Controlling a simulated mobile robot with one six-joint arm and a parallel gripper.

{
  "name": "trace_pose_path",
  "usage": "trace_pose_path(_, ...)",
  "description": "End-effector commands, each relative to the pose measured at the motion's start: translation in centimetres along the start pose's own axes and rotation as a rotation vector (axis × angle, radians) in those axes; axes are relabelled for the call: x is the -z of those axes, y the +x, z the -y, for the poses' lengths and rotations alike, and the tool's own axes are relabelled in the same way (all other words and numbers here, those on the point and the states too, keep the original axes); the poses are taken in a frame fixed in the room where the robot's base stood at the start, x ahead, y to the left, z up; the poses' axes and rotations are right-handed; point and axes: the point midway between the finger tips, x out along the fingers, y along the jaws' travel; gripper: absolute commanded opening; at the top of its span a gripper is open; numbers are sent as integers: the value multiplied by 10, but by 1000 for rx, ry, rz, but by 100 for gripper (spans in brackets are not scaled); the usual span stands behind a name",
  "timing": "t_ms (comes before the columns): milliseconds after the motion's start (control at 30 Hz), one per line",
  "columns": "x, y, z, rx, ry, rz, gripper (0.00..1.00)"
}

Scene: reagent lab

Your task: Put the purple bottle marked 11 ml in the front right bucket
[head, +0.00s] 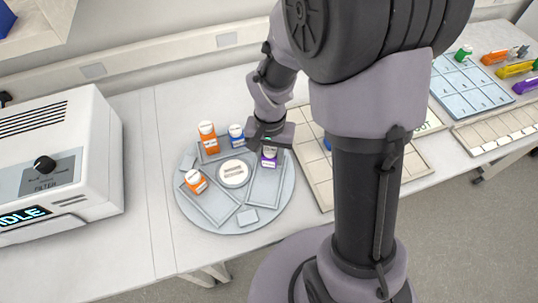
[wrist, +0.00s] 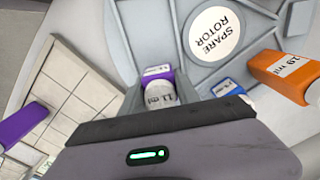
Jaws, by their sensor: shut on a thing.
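The purple bottle (head: 269,160) has a white label; the wrist view shows it (wrist: 160,88) marked 11 ml. My gripper (head: 269,144) is shut on it from above. The bottle is upright or nearly so, at the back end of the front right bucket (head: 265,188), a long grey tray on the round rotor (head: 235,228). I cannot tell whether the bottle's base touches the bucket floor. The rest of this bucket looks empty. In the wrist view my gripper's body hides the lower part of the picture and the fingertips are not clear.
Orange bottles stand at the rotor's back (head: 208,137) and left (head: 195,182), with a blue bottle (head: 236,134) near the back. A SPARE ROTOR label (head: 233,173) marks the centre. A white machine (head: 60,155) stands left. A tiled tray (head: 312,170) lies right, partly behind my arm.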

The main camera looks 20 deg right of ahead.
Motion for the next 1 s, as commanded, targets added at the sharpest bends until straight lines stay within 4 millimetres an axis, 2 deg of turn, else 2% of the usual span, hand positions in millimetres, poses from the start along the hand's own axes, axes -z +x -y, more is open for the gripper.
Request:
trace_pose_path(33, 0, 16, 0, -1, -1, 2, 0)
trace_pose_path(67, 0, 20, 0, -1, -1, 1, 0)
trace_pose_path(400, 0, 22, 0, 0, 0, -1, 0)
trace_pose_path(433, 0, 22, 0, 0, 0, -1, 40)
trace_pose_path(533, 0, 21, 0, 0, 0, -1, 59)
trace_pose_path(833, 0, 20, 0, 0, 0, -1, 59)
trace_pose_path(933, 1, 6, 0, 2, 0, -3, 59)
trace_pose_path(1000, 1, -13, 0, 3, 1, -5, 59)
